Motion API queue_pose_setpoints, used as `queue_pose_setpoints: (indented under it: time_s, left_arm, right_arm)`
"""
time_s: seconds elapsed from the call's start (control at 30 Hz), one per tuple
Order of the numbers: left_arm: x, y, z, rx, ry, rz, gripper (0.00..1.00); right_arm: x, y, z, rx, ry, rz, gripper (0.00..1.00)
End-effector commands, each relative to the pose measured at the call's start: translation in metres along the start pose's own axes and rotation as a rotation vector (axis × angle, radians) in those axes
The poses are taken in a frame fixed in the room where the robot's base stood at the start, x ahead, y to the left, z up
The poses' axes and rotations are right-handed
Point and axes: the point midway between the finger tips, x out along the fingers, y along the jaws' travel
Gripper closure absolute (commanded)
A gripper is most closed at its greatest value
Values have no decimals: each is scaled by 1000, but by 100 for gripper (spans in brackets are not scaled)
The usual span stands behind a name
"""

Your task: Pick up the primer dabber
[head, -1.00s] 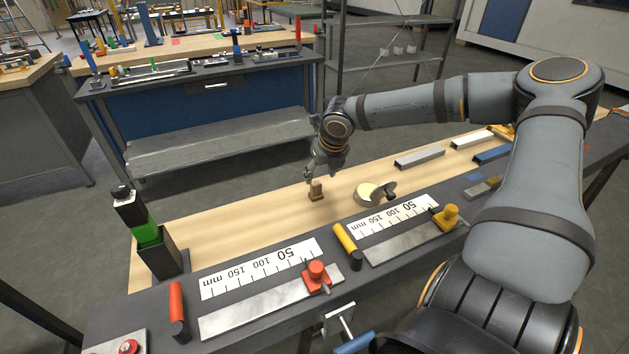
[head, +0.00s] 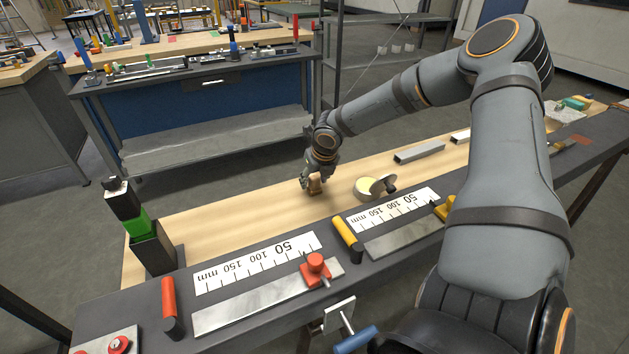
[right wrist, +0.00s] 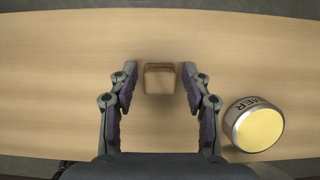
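The primer dabber (head: 315,186) is a small brown block standing on the wooden bench top, left of the primer tin. In the right wrist view the dabber (right wrist: 159,79) lies between the two fingers, toward their tips. My right gripper (head: 309,182) is over it, fingers pointing down. In the right wrist view my right gripper (right wrist: 159,80) is open, with a gap on each side of the dabber. The primer tin (right wrist: 254,124) with its cream top is right of the right finger. My left gripper is not in view.
The primer tin (head: 367,188) has a round lid (head: 383,186) leaning beside it. A grey bar (head: 419,152) lies farther right. Black-and-green holder (head: 150,246) stands at the left end. Rulers and clamps line the near edge. Wood left of the dabber is clear.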

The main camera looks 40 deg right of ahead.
Motion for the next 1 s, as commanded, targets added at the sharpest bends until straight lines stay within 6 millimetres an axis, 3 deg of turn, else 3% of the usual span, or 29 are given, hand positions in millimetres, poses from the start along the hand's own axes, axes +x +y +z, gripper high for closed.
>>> queue_pose_setpoints:
  time_s: [0.03,0.3,0.67,0.87,1.0]
  left_arm:
    - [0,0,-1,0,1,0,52]
    - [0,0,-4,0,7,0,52]
    - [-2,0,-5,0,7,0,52]
    - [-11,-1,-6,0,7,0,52]
    - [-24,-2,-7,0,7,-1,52]
  right_arm:
    - [0,0,0,0,0,0,62]
    - [0,0,0,0,0,0,99]
    - [-6,0,3,0,-1,0,100]
    - [-34,0,15,1,-2,3,100]
    - [-60,-15,14,9,-3,13,100]
